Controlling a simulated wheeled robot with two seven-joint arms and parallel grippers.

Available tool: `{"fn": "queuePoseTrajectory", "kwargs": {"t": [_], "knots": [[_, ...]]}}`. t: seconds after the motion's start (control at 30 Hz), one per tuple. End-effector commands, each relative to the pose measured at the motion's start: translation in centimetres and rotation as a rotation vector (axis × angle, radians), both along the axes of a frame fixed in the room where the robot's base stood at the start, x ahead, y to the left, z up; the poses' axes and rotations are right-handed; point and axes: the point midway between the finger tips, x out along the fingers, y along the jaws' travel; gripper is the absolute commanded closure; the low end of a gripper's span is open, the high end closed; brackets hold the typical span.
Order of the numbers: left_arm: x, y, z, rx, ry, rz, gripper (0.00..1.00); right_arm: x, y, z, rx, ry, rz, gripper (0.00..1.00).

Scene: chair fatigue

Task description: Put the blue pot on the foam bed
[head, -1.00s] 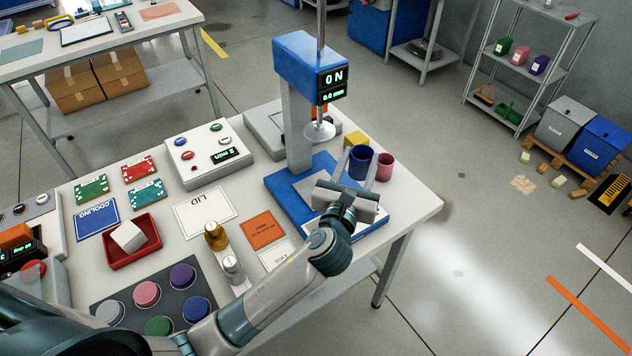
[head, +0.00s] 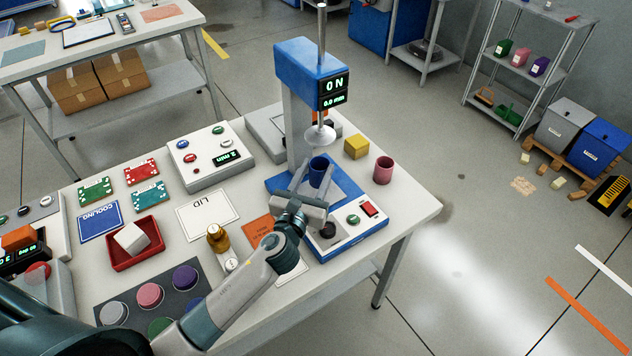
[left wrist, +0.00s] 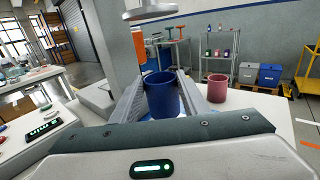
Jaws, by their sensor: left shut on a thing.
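The blue pot (head: 318,172) is upright between the fingers of my left gripper (head: 314,183), which is shut on it. The pot is in front of the press column, near the round press disc (head: 320,134) and over the blue press base (head: 345,187). I cannot tell whether its bottom touches anything. In the left wrist view the pot (left wrist: 162,96) stands between the two grey fingers, with the press disc above. No foam bed is clearly seen; the grey pad on the press base is mostly hidden behind my gripper and the pot. My right gripper is not in view.
A pink pot (head: 383,170) and a yellow block (head: 356,146) stand right of the press.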

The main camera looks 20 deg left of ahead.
Motion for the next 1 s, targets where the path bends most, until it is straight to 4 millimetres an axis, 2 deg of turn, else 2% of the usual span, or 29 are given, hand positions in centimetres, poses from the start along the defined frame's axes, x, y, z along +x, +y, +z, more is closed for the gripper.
{"fn": "queuePoseTrajectory", "kwargs": {"t": [0.13,0.4,0.9,0.93,1.0], "knots": [[0.0,0.0,-0.6,-0.001,0.001,0.001,0.82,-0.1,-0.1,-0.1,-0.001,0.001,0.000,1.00],[0.0,0.0,-3.7,-0.002,0.002,0.002,0.82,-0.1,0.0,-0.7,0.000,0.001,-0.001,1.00],[0.0,0.0,-4.4,0.000,0.000,0.000,0.82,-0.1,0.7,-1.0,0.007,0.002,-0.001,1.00],[0.0,0.0,-4.3,-0.001,0.000,0.000,0.54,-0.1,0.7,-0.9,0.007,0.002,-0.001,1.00],[0.0,0.0,-4.3,-0.001,0.001,0.000,0.41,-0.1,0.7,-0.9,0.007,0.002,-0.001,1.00]]}}
